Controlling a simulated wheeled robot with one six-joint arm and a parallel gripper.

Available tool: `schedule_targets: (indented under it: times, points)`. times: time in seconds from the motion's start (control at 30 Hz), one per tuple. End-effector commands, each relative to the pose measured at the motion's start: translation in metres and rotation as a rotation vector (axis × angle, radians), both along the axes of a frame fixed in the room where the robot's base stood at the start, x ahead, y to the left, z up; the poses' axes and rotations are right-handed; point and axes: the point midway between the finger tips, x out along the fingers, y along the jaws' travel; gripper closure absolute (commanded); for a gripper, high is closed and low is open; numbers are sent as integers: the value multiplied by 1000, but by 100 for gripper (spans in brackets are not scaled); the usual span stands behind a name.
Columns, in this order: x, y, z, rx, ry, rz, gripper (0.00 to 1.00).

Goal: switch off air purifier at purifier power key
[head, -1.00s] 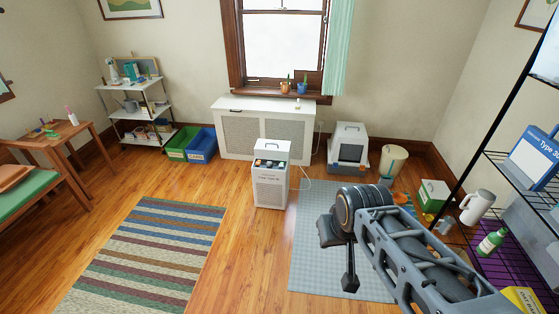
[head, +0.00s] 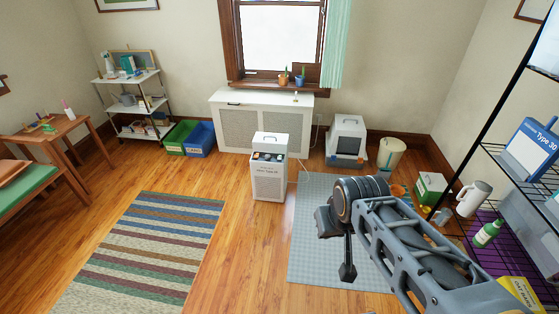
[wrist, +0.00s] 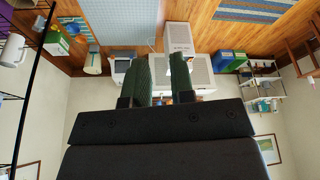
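The air purifier (head: 268,181) is a white box with a perforated front, a handle on top and a dark control strip near its upper front. It stands upright on the wood floor in the middle of the head view. It also shows in the upside-down wrist view (wrist: 179,39). Its power key is too small to tell apart. My gripper (wrist: 161,62) has two dark green fingers with a clear gap between them and nothing held. In the head view my arm reaches in from the lower right, and the gripper is well short of the purifier, apart from it.
A grey mat (head: 312,235) lies right of the purifier and a striped rug (head: 150,250) left. A white radiator cabinet (head: 228,105) stands behind it. A litter box (head: 347,140), a bin (head: 391,155) and a wire shelf (head: 500,165) are at right. Floor before the purifier is clear.

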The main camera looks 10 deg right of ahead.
Motion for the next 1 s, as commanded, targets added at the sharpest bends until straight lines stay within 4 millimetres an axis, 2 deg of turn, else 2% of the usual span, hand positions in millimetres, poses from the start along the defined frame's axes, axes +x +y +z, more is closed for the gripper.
schedule_targets:
  times: [0.03, 0.23, 1.0]
  points:
    - [0, 0, 0, 0, 0, 0, 82]
    - [0, 0, 0, 0, 0, 0, 100]
    - [0, 0, 0, 0, 0, 0, 100]
